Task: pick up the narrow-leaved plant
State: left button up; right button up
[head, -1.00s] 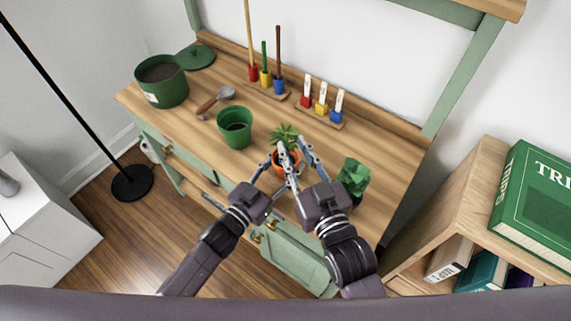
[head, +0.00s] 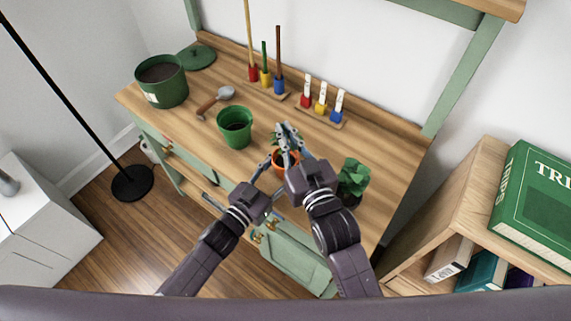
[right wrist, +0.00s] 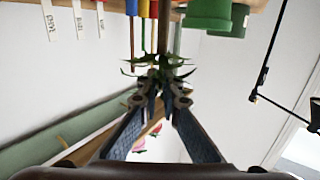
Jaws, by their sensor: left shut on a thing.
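The narrow-leaved plant (head: 275,141) stands in an orange pot (head: 276,155) on the wooden bench, partly hidden by my grippers. My left gripper (head: 277,163) is shut on the orange pot from its lower left side. My right gripper (head: 286,127) is over the plant with its fingertips close together. In the right wrist view the fingertips (right wrist: 161,84) nearly meet just at the spiky leaves (right wrist: 158,68). I cannot tell whether they have closed on them.
A green pot (head: 235,127) with soil stands left of the plant. A broad-leaved plant (head: 354,176) stands to the right. Behind are a rack of labelled tools (head: 321,112) and several upright tools (head: 265,80). A trowel (head: 214,103) and large green pot (head: 161,82) are further left.

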grip_shut()
notch_tip(320, 180, up, 10)
jog(key=shift+f, duration=0.15)
pick_arm(q)
jog(key=shift+r+p, duration=0.35)
jog(key=shift+p, duration=0.05)
jog(key=shift+r+p, duration=0.75)
jog(key=shift+r, duration=0.05)
pick_arm(e)
jog(key=shift+r, duration=1.35)
pick_arm(q)
jog(key=o, duration=1.2)
jog(key=v, duration=1.2)
